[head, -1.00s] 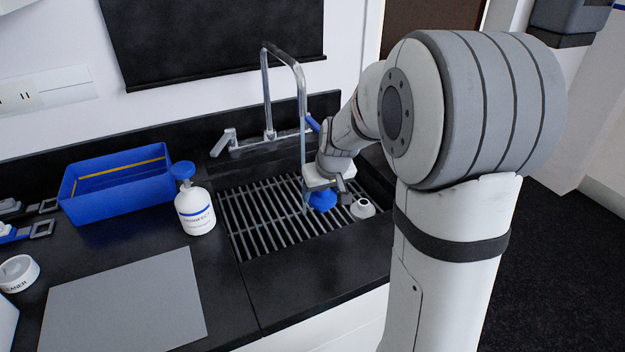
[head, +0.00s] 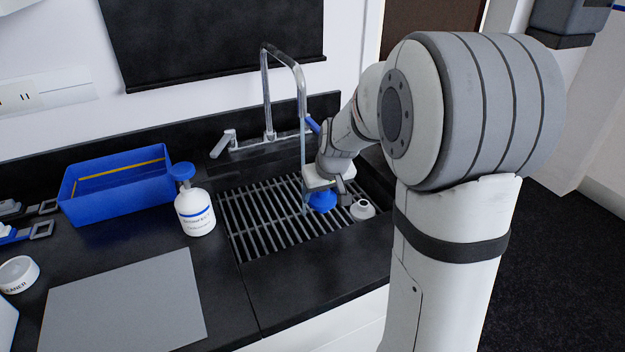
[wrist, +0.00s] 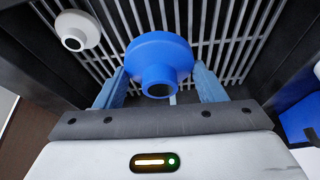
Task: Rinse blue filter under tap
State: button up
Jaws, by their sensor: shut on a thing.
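My gripper (wrist: 160,85) is shut on the blue filter (wrist: 158,58), a round funnel-like piece held between its two fingers over the sink grate. The filter also shows in the head view (head: 322,201), low over the right part of the grate. The metal tap (head: 284,62) arches above, and a thin pale-blue water stream (head: 304,160) falls from its spout. The stream passes close to the filter's left side; I cannot tell whether it touches the filter. My wrist hides part of the filter in the head view.
A white funnel-like piece (head: 363,209) stands on the grate (head: 262,222) right of the filter. A white bottle with a blue cap (head: 196,212) stands left of the sink. A blue bin (head: 118,196) and a grey mat (head: 125,305) lie further left.

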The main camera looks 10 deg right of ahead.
aim_at(327, 192)
jog(key=shift+r, duration=0.1)
jog(key=shift+s+a+r+p, duration=0.1)
jog(key=shift+s+r+p, duration=0.15)
jog(key=shift+s+r, duration=0.5)
jog(key=shift+s+r+p, duration=0.25)
jog(key=shift+s+r, duration=0.25)
jog(key=shift+s, duration=0.4)
jog(key=shift+s+a+r+p, duration=0.1)
jog(key=shift+s+r+p, duration=0.15)
jog(key=shift+s+r, duration=0.5)
jog(key=shift+s+f, duration=0.1)
jog(key=shift+d+f, duration=0.1)
